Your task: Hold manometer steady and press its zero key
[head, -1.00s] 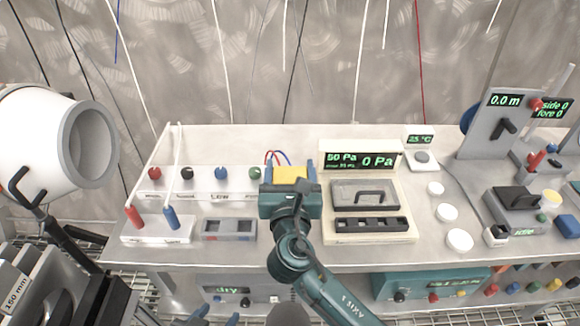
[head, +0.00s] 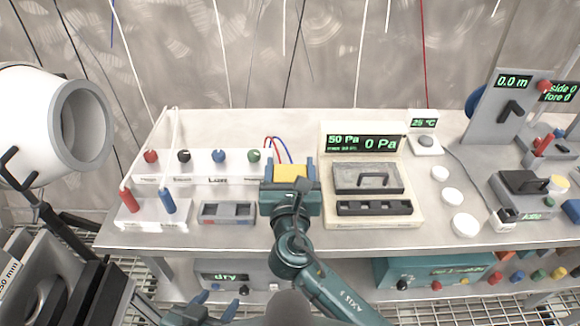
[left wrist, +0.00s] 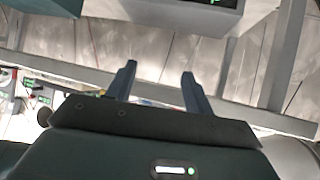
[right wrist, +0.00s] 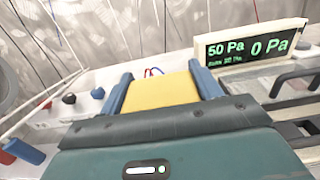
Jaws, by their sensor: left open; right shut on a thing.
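A yellow block-shaped body (head: 290,172), probably the manometer, is between the blue fingers of my right gripper (head: 289,178). That gripper is shut on it over the bench; red and blue tubes show behind it. The right wrist view shows the yellow body (right wrist: 165,92) between the fingers (right wrist: 165,88), its plain back towards the camera. Its face and zero key are hidden. My left gripper (head: 214,305) is low at the bottom edge of the head view, in front of the bench. In the left wrist view its fingers (left wrist: 158,82) are apart with nothing between them.
The steel bench (head: 300,239) carries a panel with coloured knobs (head: 200,166) at left and a case with a "50 Pa / 0 Pa" display (head: 362,143) right of my right gripper. White discs (head: 466,224) lie further right. Instruments stand under the bench, near my left gripper.

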